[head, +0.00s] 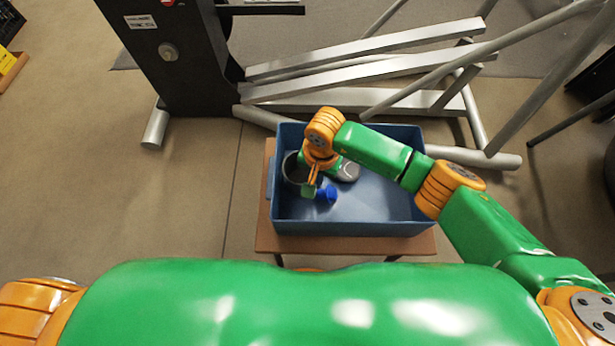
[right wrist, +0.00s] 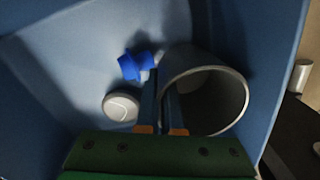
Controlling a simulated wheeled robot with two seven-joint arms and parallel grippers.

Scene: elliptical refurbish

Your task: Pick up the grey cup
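The grey cup (head: 290,170) is in the left part of a blue bin (head: 390,229). In the right wrist view the cup (right wrist: 240,98) has its round, dark opening towards the camera. My right gripper (head: 311,183) reaches down into the bin at the cup's right side. In the right wrist view its two fingers (right wrist: 161,90) are close together at the cup's near-left rim. One finger overlaps the opening and the other is outside, with the cup's wall between them. My left gripper is not in view.
A blue object (head: 327,194) and a grey round object (head: 349,172) lie in the bin beside the gripper. The bin's right part is clear. The bin stands on a small brown table (head: 262,240). An elliptical machine (head: 350,70) with metal bars stands just behind it.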

